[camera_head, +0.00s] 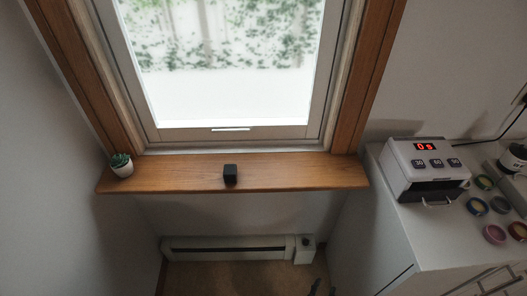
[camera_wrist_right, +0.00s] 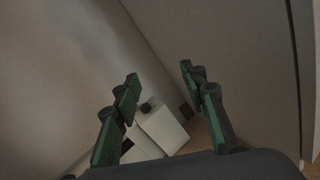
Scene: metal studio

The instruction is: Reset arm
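My right gripper (camera_wrist_right: 160,82) is open in the right wrist view. Its two dark green fingers stand wide apart with nothing between them. In the head view only the dark tips of my right gripper (camera_head: 323,289) show at the bottom edge, low in front of the window and left of the white cabinet. My left gripper is in neither view.
A wooden sill (camera_head: 270,177) holds a potted plant (camera_head: 121,165) and a black cube (camera_head: 230,173). Below is a white baseboard heater (camera_head: 225,243). The white cabinet (camera_head: 425,245) bears a device with a red display (camera_head: 428,168) and several round coloured pieces (camera_head: 494,234).

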